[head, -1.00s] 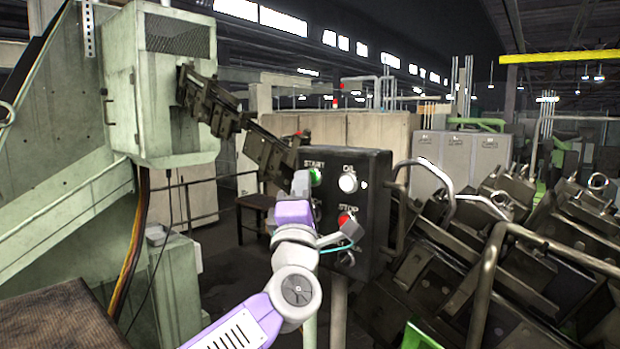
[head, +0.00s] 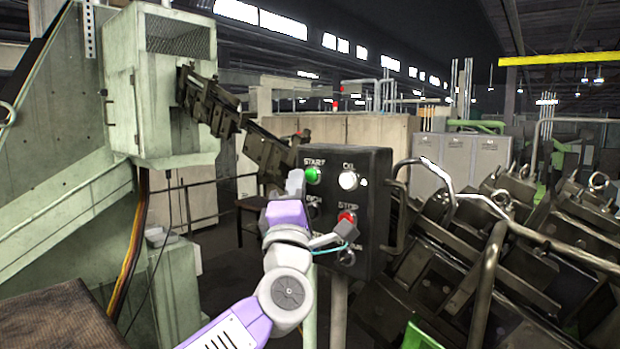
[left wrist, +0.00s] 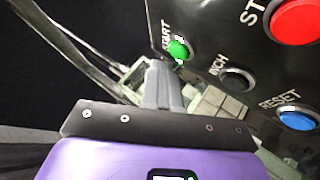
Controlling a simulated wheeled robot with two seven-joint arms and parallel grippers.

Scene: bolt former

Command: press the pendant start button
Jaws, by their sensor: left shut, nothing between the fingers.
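The dark pendant box (head: 372,225) stands on a post in the middle of the head view. Its green START button (head: 313,175) is at the upper left of the panel, with a white button (head: 348,181) beside it and the red STOP button (head: 347,217) below. My left gripper (head: 295,182) is shut and empty, just left of the green button in the head view. In the left wrist view the green button (left wrist: 179,49) lies beyond and slightly right of the shut fingertips (left wrist: 158,68), and a gap shows between them. My right gripper is not in view.
In the left wrist view a black INCH button (left wrist: 237,78) and a blue RESET button (left wrist: 297,118) are close by on the panel. A bent metal handle (head: 398,215) sticks out at the box's right side. A pale green machine (head: 160,90) stands at the left.

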